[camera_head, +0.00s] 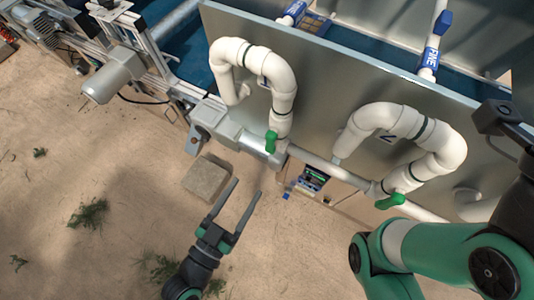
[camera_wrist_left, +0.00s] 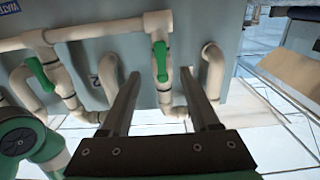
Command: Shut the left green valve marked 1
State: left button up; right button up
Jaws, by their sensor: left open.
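The left green valve handle (camera_head: 270,142) is at the foot of the left white looped pipe. It hangs in front of that pipe, roughly along its length. In the left wrist view this handle (camera_wrist_left: 160,60) shows between my fingertips, with the pipe behind it. A 2 shows beside the right loop; the left loop's mark is mostly hidden by the pipe. My left gripper (camera_head: 248,187) is open and empty, short of the handle and below it in the picture. The right green valve handle (camera_head: 390,201) also shows in the left wrist view (camera_wrist_left: 38,72). My right gripper is out of view.
A grey panel (camera_head: 330,75) stands behind the pipes. A horizontal pipe (camera_head: 330,169) joins both valves, with a small display box (camera_head: 314,178) below it. A square stone block (camera_head: 206,180) lies on the sandy ground left of my left gripper. My right arm fills the lower right.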

aim_at(269, 150)
pick_arm(q)
jog(key=p+x, duration=0.1)
jog(key=x, duration=1.1)
jog(key=shift+r, duration=0.1)
jog(key=shift+s, duration=0.1)
grip_shut()
dwell(0.9)
